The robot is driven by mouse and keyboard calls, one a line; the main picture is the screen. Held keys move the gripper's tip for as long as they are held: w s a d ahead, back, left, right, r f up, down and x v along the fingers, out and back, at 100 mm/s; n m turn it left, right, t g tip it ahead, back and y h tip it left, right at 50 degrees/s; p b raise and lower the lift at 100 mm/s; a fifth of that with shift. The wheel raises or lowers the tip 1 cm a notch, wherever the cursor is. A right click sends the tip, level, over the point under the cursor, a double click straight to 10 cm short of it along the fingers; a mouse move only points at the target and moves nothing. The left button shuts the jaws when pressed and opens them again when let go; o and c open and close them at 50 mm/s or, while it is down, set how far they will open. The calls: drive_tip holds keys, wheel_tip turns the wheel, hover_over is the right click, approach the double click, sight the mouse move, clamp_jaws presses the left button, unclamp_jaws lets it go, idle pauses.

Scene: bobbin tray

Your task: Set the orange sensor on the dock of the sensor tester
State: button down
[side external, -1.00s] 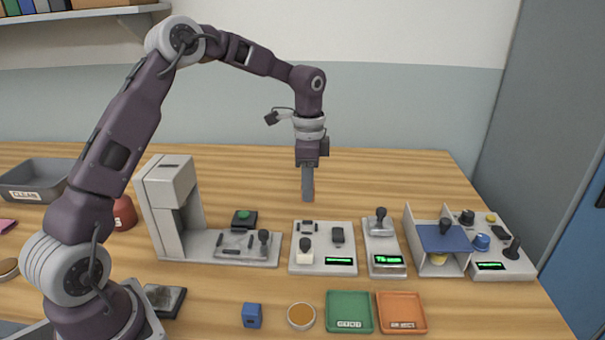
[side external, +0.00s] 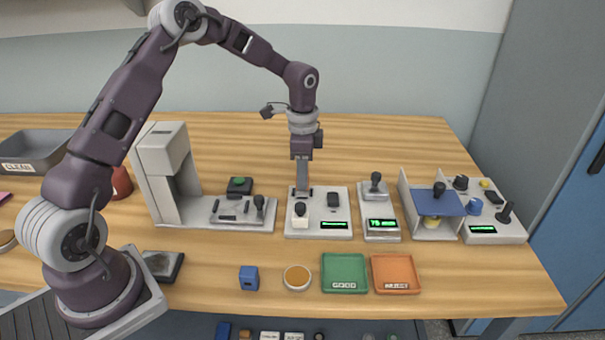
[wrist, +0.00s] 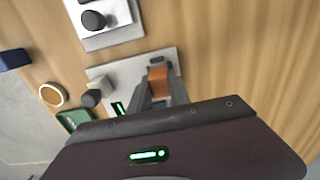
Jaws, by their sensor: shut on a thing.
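The orange sensor (wrist: 158,80) shows between my fingertips in the wrist view. My gripper (side external: 302,190) is shut on it and points straight down over the back left part of a light grey plate device, which I take as the sensor tester (side external: 342,203). This device has a green-lit display (side external: 334,225), a white block with a black knob (side external: 300,217) and a dark part (side external: 333,200). The sensor's lower end is at the dark fitting at the back of the plate; I cannot tell whether it touches. My fingers hide much of the sensor in the side view.
A grey press-like stand (side external: 165,170) is left of the tester. A small scale-like device (side external: 380,228) and a blue-topped bay (side external: 438,205) are to the right. A blue cube (side external: 249,278), round dish (side external: 297,278), green tray (side external: 344,262) and orange tray (side external: 394,262) lie in front.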

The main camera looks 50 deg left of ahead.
drive_tip(key=shift+f, duration=0.2)
idle(0.3)
drive_tip(key=shift+f, duration=0.6)
drive_tip(key=shift+f, duration=0.1)
drive_tip(key=c, duration=1.1)
unclamp_jaws()
drive_tip(key=shift+c, duration=0.2)
